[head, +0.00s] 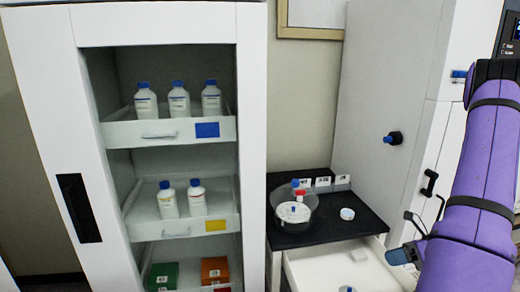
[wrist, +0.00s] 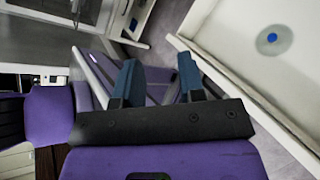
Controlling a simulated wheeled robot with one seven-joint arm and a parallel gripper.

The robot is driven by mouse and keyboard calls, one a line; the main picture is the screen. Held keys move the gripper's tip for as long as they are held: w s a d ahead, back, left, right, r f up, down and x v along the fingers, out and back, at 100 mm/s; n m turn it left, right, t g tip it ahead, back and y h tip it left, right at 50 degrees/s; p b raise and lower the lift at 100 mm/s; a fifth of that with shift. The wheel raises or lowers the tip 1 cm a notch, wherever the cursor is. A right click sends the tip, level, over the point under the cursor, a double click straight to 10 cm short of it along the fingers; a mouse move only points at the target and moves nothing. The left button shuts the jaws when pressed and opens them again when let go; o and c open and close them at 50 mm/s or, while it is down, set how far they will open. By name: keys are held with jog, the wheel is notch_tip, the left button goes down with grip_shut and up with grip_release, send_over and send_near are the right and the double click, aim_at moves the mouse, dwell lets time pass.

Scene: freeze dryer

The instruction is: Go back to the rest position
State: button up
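My gripper (wrist: 158,78) shows in the wrist view with its two blue fingers apart and nothing between them. In the head view the purple arm comes down the right side, and the gripper (head: 402,256) is at its lower end, partly hidden by the arm. It is beside the open white drawer under the black-topped table. In the wrist view a white drawer or tray (wrist: 225,30) with a blue-capped item (wrist: 272,38) lies to the right of the fingers, apart from them.
A white cabinet (head: 155,22) stands open at left with several blue-capped bottles (head: 179,100) on its shelves. A black-topped table (head: 330,228) holds a clear bowl (head: 292,212) and a small white dish (head: 347,213). The open drawer (head: 322,265) sticks out below. A tall white unit (head: 385,90) stands at right.

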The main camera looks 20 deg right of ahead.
jog(key=w+a+r+n+g+h, duration=0.2)
jog(key=w+a+r+n+g, duration=0.1)
jog(key=a+r+n, duration=0.6)
jog(key=w+a+r+n+g+h, duration=0.2)
jog(key=a+r+n+g+h, duration=0.15)
jog(key=a+r+n, duration=0.55)
jog(key=s+a+r+n+t+h, duration=0.2)
jog(key=s+a+r+n, duration=0.2)
jog(key=r+n, duration=0.3)
jog(key=s+a+r+n+t+h, duration=0.3)
jog(key=s+a+r+n, duration=0.2)
jog(key=r, duration=0.4)
jog(key=a+n, duration=0.1)
jog(key=n, duration=0.1)
jog(key=shift+s+r+n, duration=0.15)
jog(key=shift+n, duration=0.25)
